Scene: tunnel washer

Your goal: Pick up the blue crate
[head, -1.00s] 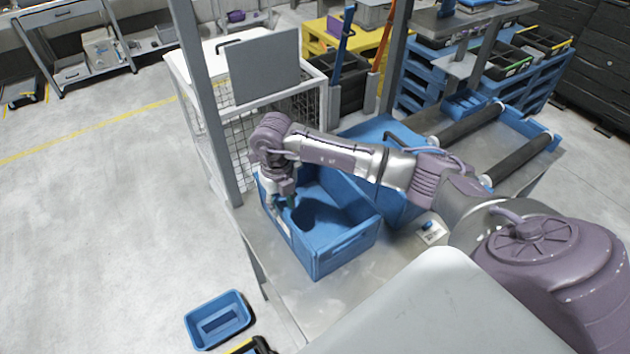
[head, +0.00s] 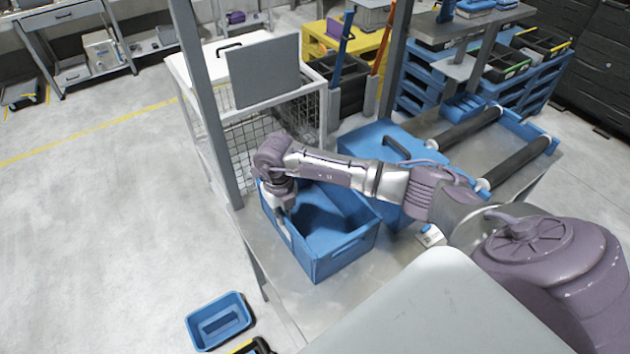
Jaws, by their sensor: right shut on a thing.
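The open blue crate (head: 340,257) stands on the grey metal table (head: 285,285), left of my right arm's forearm. Its inside looks empty where I can see it. My right gripper (head: 285,218) is at the crate's left wall, pointing down, and is shut on that wall near its far end. The wrist hides the crate's far left corner. My left gripper is not in view.
A second blue box with a black handle (head: 397,147) stands right behind the crate. A small white box (head: 430,236) lies right of it. A grey post (head: 207,110) and a wire cage (head: 255,130) rise behind. A small blue bin (head: 218,320) is on the floor.

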